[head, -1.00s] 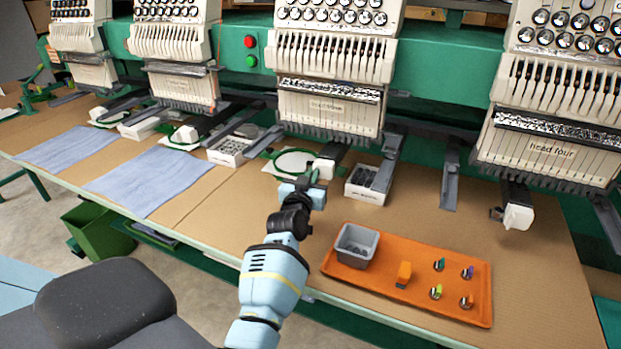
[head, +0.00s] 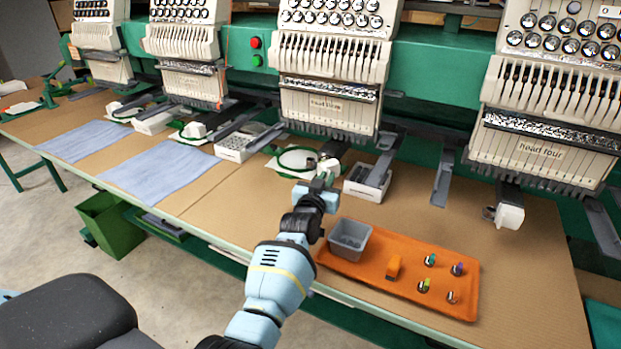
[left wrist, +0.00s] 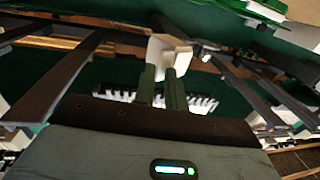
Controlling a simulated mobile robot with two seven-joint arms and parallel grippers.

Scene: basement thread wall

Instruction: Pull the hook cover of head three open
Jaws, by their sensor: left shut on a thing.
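Head three (head: 325,105) is the embroidery head above my left arm. Its hook cover (head: 329,166) is a small white block at the end of the arm under the head, beside a green hoop (head: 296,159). My left gripper (head: 321,174) is at the front of this cover and partly hides it. In the left wrist view, the two dark green fingers (left wrist: 161,92) are close together on the lower part of the white cover (left wrist: 163,52). Their exact contact is hard to see. My right gripper is not in view.
An orange tray (head: 430,304) with a grey bin (head: 350,240) and several small coloured items lies right of my left arm. A white box (head: 367,190) stands close right of the gripper. Head four (head: 540,150) has its own white hook cover (head: 509,215). Blue cloths (head: 160,178) lie left.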

